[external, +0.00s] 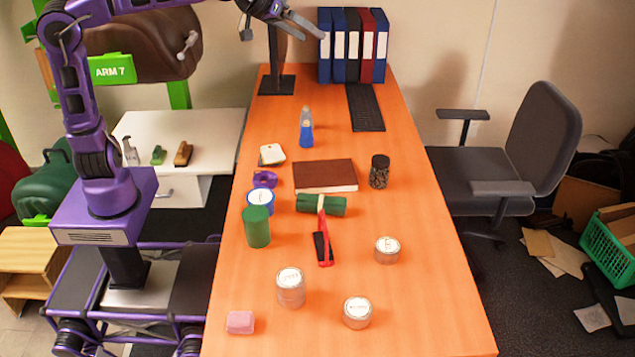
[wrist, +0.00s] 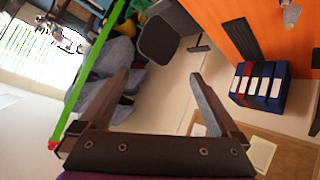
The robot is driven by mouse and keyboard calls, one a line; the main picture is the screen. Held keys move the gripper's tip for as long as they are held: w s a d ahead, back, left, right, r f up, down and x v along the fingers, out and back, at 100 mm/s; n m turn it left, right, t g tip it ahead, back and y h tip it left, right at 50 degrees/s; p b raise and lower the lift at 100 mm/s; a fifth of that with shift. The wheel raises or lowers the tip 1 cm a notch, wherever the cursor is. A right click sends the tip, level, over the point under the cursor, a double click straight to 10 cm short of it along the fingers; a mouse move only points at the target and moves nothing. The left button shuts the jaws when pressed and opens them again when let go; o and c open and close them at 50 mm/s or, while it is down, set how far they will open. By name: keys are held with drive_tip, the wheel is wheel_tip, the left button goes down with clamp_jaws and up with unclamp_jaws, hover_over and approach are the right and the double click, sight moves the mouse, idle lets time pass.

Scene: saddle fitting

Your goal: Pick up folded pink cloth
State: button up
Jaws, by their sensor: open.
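The folded pink cloth (external: 240,322) lies flat at the near left corner of the orange table (external: 420,300). It is a small pale pink block, and nothing touches it. My gripper (external: 306,22) is high above the far end of the table, far from the cloth. It is open and empty. In the wrist view my gripper's two fingers (wrist: 160,95) stand wide apart with nothing between them. The cloth is not in the wrist view.
Several tins stand near the cloth, the closest being a silver tin (external: 291,289). A green cylinder (external: 257,228), red-handled tool (external: 322,240), brown book (external: 325,175) and dark jar (external: 379,171) stand farther back. Binders (external: 352,48) line the far end. The near right table is clear.

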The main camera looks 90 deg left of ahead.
drive_tip(key=s+d+f+m+g+h, duration=0.3)
drive_tip(key=d+f+m, duration=0.4)
drive_tip(key=d+f, duration=0.7)
drive_tip(key=n+t+p, duration=0.2)
drive_tip(key=n+t, duration=0.5)
drive_tip(key=n, duration=2.8)
approach(228, 318)
drive_tip(key=shift+h, duration=0.3)
drive_tip(key=x, duration=0.7)
drive_tip(key=shift+w, duration=0.15)
drive_tip(key=x, duration=0.5)
drive_tip(key=shift+w+a+f, duration=0.15)
drive_tip(key=shift+w+a, duration=0.1)
drive_tip(key=shift+w, duration=0.05)
